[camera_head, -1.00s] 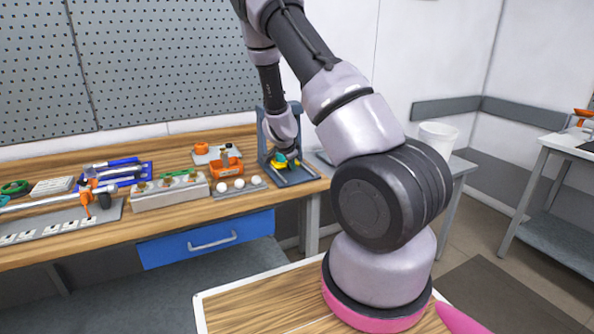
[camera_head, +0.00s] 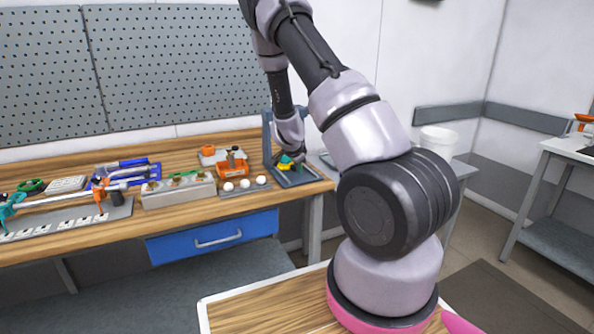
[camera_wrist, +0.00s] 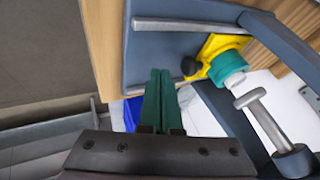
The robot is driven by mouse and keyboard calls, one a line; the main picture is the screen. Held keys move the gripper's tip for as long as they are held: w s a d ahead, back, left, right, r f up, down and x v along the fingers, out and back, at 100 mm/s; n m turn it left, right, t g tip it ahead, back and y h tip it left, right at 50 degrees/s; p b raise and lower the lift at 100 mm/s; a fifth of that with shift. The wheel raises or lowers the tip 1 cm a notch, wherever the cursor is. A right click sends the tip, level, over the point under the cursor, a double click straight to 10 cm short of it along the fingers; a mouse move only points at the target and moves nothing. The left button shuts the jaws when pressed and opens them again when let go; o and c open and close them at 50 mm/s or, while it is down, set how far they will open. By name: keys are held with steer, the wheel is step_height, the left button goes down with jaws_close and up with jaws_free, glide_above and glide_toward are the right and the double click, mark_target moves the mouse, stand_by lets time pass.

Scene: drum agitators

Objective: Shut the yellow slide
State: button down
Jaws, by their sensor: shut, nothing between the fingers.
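The yellow slide (camera_wrist: 219,47) shows in the wrist view on a dark blue-grey frame, with a black knob (camera_wrist: 189,66) on its side and a teal cylinder (camera_wrist: 228,66) beside it. In the head view the yellow slide (camera_head: 282,167) is small and partly hidden by my arm. My gripper (camera_wrist: 158,78) has its teal fingers closed together with nothing between them. Its tips are to the left of the black knob, apart from it in the picture. Whether the slide is open or shut I cannot tell.
The frame (camera_head: 297,178) stands at the right end of the wooden bench. A metal bolt (camera_wrist: 262,115) and a grey rail (camera_wrist: 185,26) lie near my fingers. Left of the frame are a tray with white balls (camera_head: 245,186) and an orange block (camera_head: 232,168).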

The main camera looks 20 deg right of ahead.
steer(key=shift+s+a+r, duration=0.2)
steer(key=shift+s+r, duration=0.2)
steer(key=shift+s, duration=0.05)
steer(key=shift+a+r, duration=0.1)
steer(key=shift+r, duration=0.2)
steer(key=v, duration=0.8)
steer(key=shift+s+r, duration=0.2)
steer(key=shift+s, duration=0.15)
steer(key=s+a+r+n+y, duration=0.3)
steer(key=s+a+r, duration=0.25)
steer(key=r, duration=0.45)
steer(key=s+a+r+n+y, duration=0.35)
steer(key=s+r, duration=0.35)
steer(key=r, duration=0.3)
steer(key=s+a+r+n, duration=0.1)
steer(key=s+r+n, duration=0.2)
steer(key=s, duration=0.6)
steer(key=s+a+r+n+t, duration=0.1)
steer(key=s+r+n, duration=0.2)
steer(key=s, duration=0.6)
step_height(320, 180, up, 2)
steer(key=shift+a+r, duration=0.25)
steer(key=shift+a, duration=0.15)
steer(key=shift+t, duration=0.3)
